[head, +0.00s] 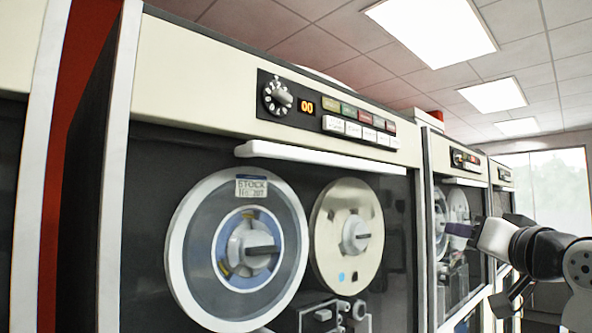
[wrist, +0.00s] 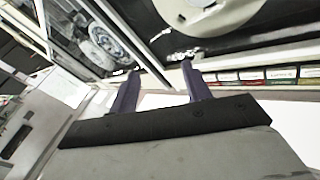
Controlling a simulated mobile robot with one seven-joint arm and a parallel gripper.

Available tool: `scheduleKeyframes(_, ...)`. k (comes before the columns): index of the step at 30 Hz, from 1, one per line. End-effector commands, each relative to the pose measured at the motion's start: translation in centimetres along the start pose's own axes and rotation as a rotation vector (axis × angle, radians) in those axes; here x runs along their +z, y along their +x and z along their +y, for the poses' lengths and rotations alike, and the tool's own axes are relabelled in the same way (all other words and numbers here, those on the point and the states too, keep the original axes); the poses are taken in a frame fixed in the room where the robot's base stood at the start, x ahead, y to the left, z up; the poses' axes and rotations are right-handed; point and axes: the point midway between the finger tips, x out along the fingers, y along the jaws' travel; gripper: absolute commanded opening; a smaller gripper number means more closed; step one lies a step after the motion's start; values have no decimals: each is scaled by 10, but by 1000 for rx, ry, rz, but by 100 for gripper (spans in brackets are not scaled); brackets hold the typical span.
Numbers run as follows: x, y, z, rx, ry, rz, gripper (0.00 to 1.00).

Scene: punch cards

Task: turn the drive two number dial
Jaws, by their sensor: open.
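A dark, knobbed number dial (head: 277,97) sits at the left end of the control panel on the nearest tape cabinet. Beside it a small orange display (head: 307,107) reads 00. A smaller dial (head: 457,158) shows on the panel of the cabinet behind it; its number is too small to read. I cannot tell from any label which cabinet is drive two. My gripper (wrist: 160,68) is open and empty, its two purple fingers apart. In the head view it is at the far right, in front of the farther cabinets and well away from the near dial.
The near cabinet has a row of coloured and white buttons (head: 360,130), a protruding white bar (head: 320,154) and two tape reels (head: 238,250) below. In the wrist view, a button strip (wrist: 252,76) lies right of the fingers. Open room lies at the right.

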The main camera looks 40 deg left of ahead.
Motion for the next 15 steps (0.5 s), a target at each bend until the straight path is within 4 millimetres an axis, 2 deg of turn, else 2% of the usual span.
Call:
scheduleKeyframes(1, -21, -6, -32, -61, -2, -14, 48)
scheduleKeyframes(3, -43, -16, -73, -143, 2, -46, 48)
scheduleKeyframes(9, -91, -64, -188, -359, -17, -155, 48)
scheduleKeyframes(12, -104, -92, -234, -442, -36, -207, 48)
scheduleKeyframes(15, -111, -115, -268, -501, -56, -248, 48)
